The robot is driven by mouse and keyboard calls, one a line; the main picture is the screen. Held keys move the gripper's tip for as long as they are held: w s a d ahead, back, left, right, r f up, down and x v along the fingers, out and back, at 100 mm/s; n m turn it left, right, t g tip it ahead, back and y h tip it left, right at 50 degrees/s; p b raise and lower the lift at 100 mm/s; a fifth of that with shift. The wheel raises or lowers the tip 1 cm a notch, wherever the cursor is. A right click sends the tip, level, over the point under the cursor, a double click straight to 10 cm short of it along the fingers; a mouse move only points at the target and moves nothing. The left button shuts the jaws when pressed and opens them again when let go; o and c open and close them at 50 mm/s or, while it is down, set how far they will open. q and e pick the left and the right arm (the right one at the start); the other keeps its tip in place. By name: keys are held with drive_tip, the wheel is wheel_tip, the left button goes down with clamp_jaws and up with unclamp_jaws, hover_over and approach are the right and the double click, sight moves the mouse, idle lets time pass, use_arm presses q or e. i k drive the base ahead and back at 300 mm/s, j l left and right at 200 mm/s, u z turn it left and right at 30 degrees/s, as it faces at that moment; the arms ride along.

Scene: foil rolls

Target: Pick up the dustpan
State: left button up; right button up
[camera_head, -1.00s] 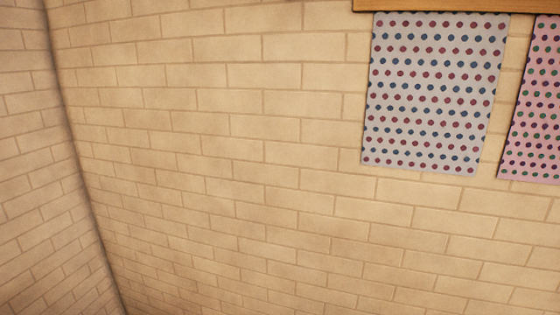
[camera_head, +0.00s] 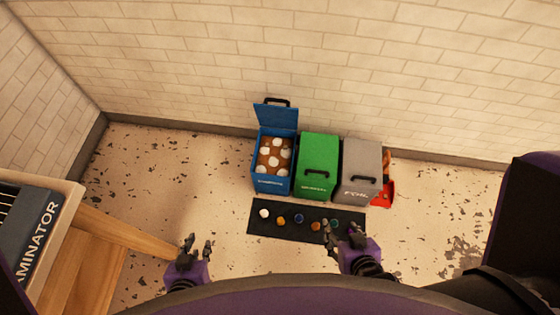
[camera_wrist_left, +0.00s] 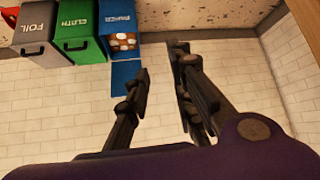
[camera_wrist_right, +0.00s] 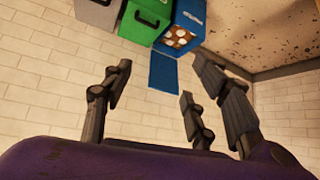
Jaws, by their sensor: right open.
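The dustpan (camera_head: 382,194) is a red shape on the floor at the right side of the grey bin, partly hidden by it. A bit of red (camera_wrist_left: 8,14) also shows at the top left of the left wrist view. My left gripper (camera_head: 197,246) is open and empty, left of the dark mat and far from the dustpan. My right gripper (camera_head: 342,230) is open and empty, in front of the mat's right end, below and left of the dustpan in the head view. Its spread fingers also show in the right wrist view (camera_wrist_right: 165,105).
Blue (camera_head: 272,184), green (camera_head: 317,165) and grey (camera_head: 361,168) bins stand by the wall; the blue one is open with white pieces inside. A dark mat (camera_head: 262,228) holds several small round items. A wooden table (camera_head: 110,240) is at left. Floor right of the dustpan is clear.

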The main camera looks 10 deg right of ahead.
sight(388, 186)
drive_tip(key=k+l, duration=0.2)
drive_tip(key=z, duration=1.5)
drive_tip(key=i+l, duration=0.25)
drive_tip(key=l, duration=0.15)
drive_tip(key=i+l, duration=0.25)
drive_tip(key=l, duration=0.15)
drive_tip(key=i+l, duration=0.3)
drive_tip(key=i+l+u, duration=0.1)
drive_tip(key=u, duration=0.35)
drive_tip(key=l+u, duration=0.25)
drive_tip(key=u, duration=0.2)
drive_tip(key=l+u, duration=0.2)
drive_tip(key=u, duration=0.25)
drive_tip(key=i+l, duration=0.05)
